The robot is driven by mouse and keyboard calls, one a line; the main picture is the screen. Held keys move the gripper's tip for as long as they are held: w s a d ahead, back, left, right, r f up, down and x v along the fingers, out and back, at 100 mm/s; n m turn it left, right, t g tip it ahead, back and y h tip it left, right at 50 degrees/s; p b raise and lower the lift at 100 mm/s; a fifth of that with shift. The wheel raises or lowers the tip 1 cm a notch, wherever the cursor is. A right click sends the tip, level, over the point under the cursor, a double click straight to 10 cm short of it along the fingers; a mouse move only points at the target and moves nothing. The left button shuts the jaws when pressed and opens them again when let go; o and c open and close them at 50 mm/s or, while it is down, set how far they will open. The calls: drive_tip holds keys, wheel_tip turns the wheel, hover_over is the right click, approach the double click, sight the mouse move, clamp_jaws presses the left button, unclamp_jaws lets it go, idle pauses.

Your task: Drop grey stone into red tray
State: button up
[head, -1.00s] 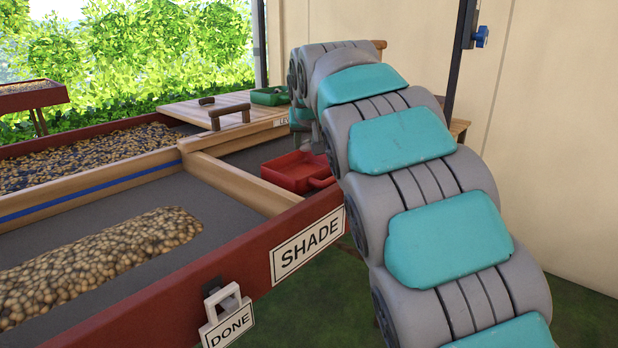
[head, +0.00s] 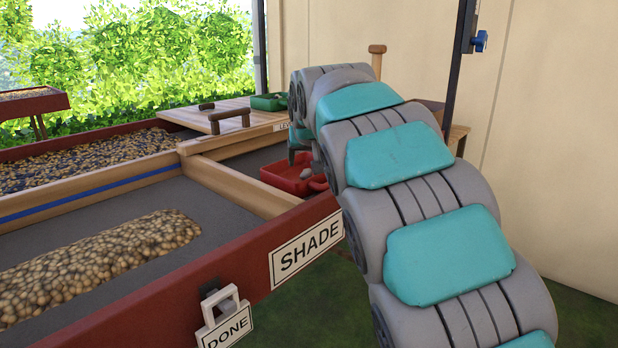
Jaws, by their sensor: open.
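The red tray (head: 283,181) stands in the dark corner compartment at the far end of the near bed, behind the SHADE sign. A small grey lump, which looks like the grey stone (head: 307,174), shows within the tray's outline at its right side. I cannot tell whether it rests on the tray floor or is just above it. My gripper (head: 301,154) is open and points down over the tray. One finger shows at its left; the rest is partly hidden by my arm.
A green tray (head: 266,103) and a dark handle (head: 230,119) are on the wooden board behind. Beans (head: 105,255) lie heaped in the near bed. Wooden dividers (head: 235,188) border the corner. A DONE tag (head: 224,328) hangs on the front rail.

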drive_tip(key=shift+v, duration=3.85)
